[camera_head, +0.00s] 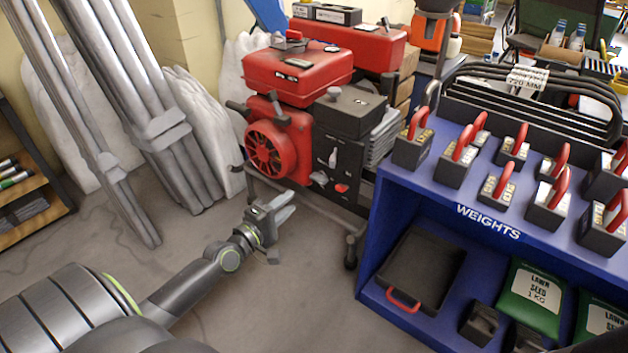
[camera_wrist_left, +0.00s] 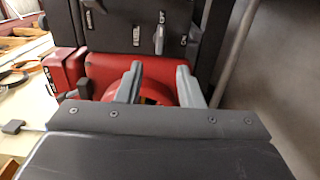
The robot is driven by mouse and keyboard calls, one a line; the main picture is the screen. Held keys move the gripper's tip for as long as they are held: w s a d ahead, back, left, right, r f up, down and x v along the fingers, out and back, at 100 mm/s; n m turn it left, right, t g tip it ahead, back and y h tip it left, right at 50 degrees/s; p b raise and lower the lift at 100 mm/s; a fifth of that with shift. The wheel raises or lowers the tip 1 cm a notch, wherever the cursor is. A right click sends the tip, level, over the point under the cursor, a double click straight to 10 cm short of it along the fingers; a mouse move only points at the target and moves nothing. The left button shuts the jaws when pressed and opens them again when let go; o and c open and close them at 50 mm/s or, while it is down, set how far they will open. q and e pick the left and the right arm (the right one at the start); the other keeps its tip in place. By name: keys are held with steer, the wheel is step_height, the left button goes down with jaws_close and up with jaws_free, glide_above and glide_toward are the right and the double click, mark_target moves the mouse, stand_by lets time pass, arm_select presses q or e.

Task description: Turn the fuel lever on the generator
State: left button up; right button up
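The generator has a red tank (camera_head: 297,75), a black engine body (camera_head: 350,112) and a red round starter housing (camera_head: 268,148). I cannot tell which is the fuel lever. My left gripper (camera_head: 290,206) is open and empty, low in front of the generator and apart from it. In the left wrist view its fingers (camera_wrist_left: 158,72) are spread before the red housing (camera_wrist_left: 110,66), with small levers (camera_wrist_left: 159,36) on the dark panel beyond. My right gripper is not in view.
A blue weights shelf (camera_head: 385,240) with red-handled weights stands right of the generator. The generator's wheeled metal frame (camera_head: 300,200) reaches the floor. Wrapped metal poles (camera_head: 150,110) lean at the left. The grey floor (camera_head: 290,310) in front is clear.

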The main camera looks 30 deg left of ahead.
mark_target(316, 181)
arm_select(q)
steer(key=w, duration=0.3)
steer(key=w+b, duration=0.1)
steer(key=w, duration=0.3)
steer(key=w+d, duration=0.1)
steer(key=w, duration=0.3)
steer(key=shift+w, duration=0.2)
steer(key=shift+c, duration=0.2)
steer(key=c, duration=0.7)
